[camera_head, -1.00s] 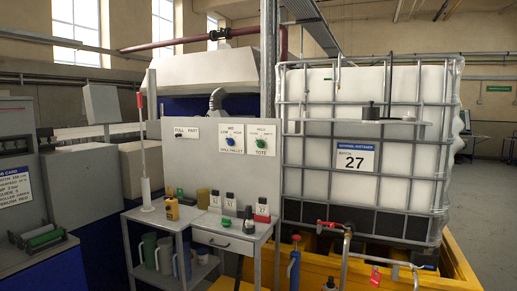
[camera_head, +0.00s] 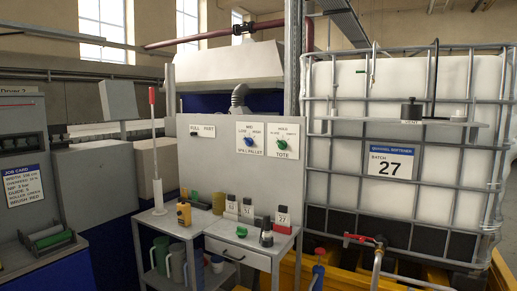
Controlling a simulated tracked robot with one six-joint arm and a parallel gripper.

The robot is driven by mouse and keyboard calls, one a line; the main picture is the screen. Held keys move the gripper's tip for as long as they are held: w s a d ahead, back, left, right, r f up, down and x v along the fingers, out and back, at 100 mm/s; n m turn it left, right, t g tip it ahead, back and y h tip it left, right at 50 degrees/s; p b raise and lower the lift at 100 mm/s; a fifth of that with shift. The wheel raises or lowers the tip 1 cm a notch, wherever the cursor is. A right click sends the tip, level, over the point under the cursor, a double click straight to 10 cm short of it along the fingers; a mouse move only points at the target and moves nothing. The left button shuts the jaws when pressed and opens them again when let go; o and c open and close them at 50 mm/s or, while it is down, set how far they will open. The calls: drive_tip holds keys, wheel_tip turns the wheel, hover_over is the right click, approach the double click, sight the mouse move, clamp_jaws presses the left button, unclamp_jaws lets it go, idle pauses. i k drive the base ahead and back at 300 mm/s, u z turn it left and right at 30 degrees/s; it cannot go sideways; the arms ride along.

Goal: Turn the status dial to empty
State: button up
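A grey panel (camera_head: 220,165) stands in the middle of the view with three dials. At its left is a small black dial (camera_head: 194,132) by a plate marked FULL and PART; no EMPTY mark is legible. A blue dial (camera_head: 249,141) sits on a plate marked LOW, MID, HIGH and SPILL PALLET. A green dial (camera_head: 282,144) sits on a plate marked HOLD and TOTE. No plate reads as "status", and the pointer directions are too small to tell. My gripper is not in view.
A shelved bench (camera_head: 255,248) with bottles and numbered blocks stands below the panel. A caged white tote (camera_head: 340,110) labelled batch 27 is at right, with a red-handled valve (camera_head: 365,239) before it. A dryer console (camera_head: 25,190) is at left.

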sight(282, 144)
drive_tip(key=u, duration=0.45)
drive_tip(key=i, duration=0.8)
drive_tip(key=u, duration=0.55)
drive_tip(key=i, duration=0.8)
drive_tip(key=u, duration=0.15)
